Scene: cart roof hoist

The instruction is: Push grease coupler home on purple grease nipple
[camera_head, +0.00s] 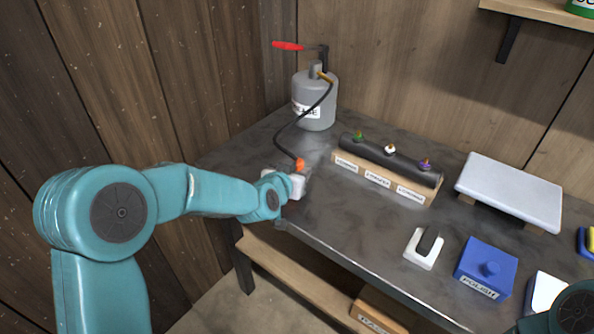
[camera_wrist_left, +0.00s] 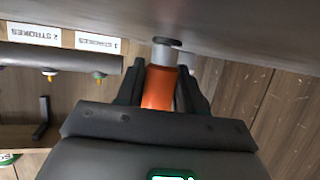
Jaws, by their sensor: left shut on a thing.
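The orange grease coupler (camera_head: 299,164) is at the end of a black hose, over the left part of the bench. My left gripper (camera_head: 298,172) is shut on it. In the left wrist view, the coupler's orange sleeve (camera_wrist_left: 158,88) sits between the two dark fingers of the left gripper (camera_wrist_left: 158,95), with a grey collar and dark end beyond them. The purple grease nipple (camera_head: 425,163) stands at the right end of a dark bar, well right of the coupler and apart from it. My right gripper is out of view.
The dark bar (camera_head: 386,160) also carries green (camera_head: 358,136) and white (camera_head: 390,149) nipples, above a labelled wooden block. The grey grease pump (camera_head: 314,98) with red handle stands behind. A grey plate (camera_head: 510,190) and blue polish box (camera_head: 485,267) lie right. Bench between coupler and bar is clear.

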